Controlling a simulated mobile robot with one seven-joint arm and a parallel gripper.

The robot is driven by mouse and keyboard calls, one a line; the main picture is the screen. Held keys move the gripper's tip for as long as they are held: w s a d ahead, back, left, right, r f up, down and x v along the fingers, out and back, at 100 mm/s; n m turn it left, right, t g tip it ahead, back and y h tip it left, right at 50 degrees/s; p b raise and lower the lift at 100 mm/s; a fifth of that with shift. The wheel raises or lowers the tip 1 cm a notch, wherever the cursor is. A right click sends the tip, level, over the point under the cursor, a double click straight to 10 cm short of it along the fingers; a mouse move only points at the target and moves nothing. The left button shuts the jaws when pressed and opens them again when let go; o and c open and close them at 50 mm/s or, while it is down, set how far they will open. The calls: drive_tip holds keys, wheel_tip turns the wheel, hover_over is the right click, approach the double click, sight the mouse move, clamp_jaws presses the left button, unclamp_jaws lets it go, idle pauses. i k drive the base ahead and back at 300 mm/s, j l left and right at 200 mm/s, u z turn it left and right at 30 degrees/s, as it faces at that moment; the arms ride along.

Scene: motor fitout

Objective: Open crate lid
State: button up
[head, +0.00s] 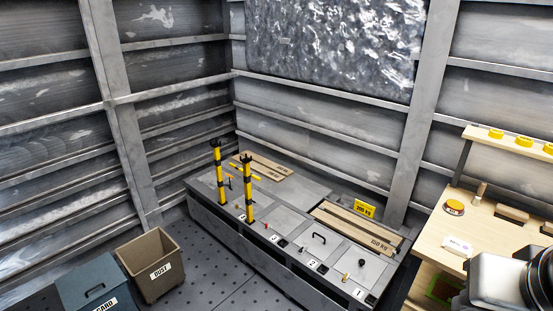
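A blue-grey box (72,306) with a dark handle on its flat, closed-looking top stands at the bottom left, cut off by the frame edge. Its label ends in "CARD". A long grey bench (232,243) stands against the back wall. Its top has flat panels with numbered tags. One panel carries a black bar handle (319,238) and lies flat; another has a dark round knob (362,262). I cannot tell which of these is the crate lid. My gripper is not in view; a silver and black part at the bottom right looks like my own arm.
An open brown bin (150,243) labelled "DUST" stands beside the blue-grey box. Two yellow-black posts (249,188) (221,172) rise from the bench. Wooden boards (349,224) lie near a yellow sign (364,208). A wooden workbench (440,222) stands at right. Some floor is clear.

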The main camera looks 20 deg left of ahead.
sight(81, 286)
drive_tip(key=j+u, duration=0.1)
drive_tip(key=u, duration=2.4)
drive_tip(key=i, duration=0.85)
drive_tip(key=i+j, duration=0.1)
drive_tip(key=i, duration=0.7)
drive_tip(key=i+z, duration=0.1)
drive_tip(key=i, duration=0.75)
drive_tip(key=i+j, duration=0.2)
drive_tip(key=i, duration=0.65)
